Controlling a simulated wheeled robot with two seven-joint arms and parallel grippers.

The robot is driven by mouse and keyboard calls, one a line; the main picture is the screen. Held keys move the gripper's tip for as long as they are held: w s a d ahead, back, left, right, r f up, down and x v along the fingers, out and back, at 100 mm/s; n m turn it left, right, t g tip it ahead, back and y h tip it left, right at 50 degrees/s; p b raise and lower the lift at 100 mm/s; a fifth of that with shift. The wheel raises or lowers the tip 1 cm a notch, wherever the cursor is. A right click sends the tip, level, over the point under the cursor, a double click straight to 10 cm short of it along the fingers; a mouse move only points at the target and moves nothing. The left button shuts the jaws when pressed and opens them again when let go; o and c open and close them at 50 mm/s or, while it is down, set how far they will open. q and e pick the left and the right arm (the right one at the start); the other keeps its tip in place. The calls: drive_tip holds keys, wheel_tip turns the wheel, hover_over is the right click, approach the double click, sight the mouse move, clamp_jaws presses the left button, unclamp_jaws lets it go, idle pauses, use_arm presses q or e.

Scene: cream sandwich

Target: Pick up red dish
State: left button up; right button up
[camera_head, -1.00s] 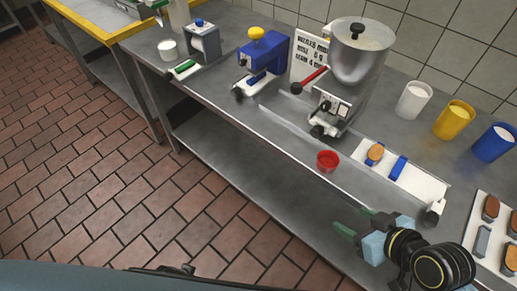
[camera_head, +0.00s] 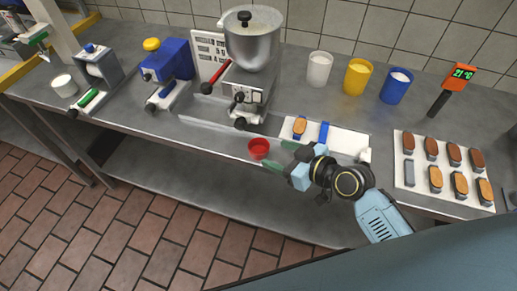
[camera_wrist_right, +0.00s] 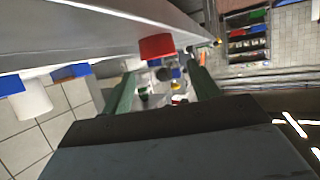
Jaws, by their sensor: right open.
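The red dish (camera_head: 258,149) is a small round cup near the front edge of the metal counter, below the big steel hopper machine. My right gripper (camera_head: 276,155) comes in from the right with its two green fingers apart, just to the right of the dish. In the right wrist view the red dish (camera_wrist_right: 156,47) shows ahead, beyond and roughly between the open fingers (camera_wrist_right: 165,85). The fingers hold nothing. My left gripper is not in view.
The hopper machine (camera_head: 252,45) stands behind the dish. A white board (camera_head: 345,142) with a biscuit and a blue bar lies behind the gripper. White, yellow and blue cups stand further back. A biscuit tray (camera_head: 447,200) is at right. The counter's front edge is close.

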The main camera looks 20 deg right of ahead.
sight(252, 144)
drive_tip(key=x, duration=0.6)
drive_tip(key=shift+w+f, duration=0.15)
drive_tip(key=shift+w, duration=0.15)
drive_tip(key=c, duration=0.7)
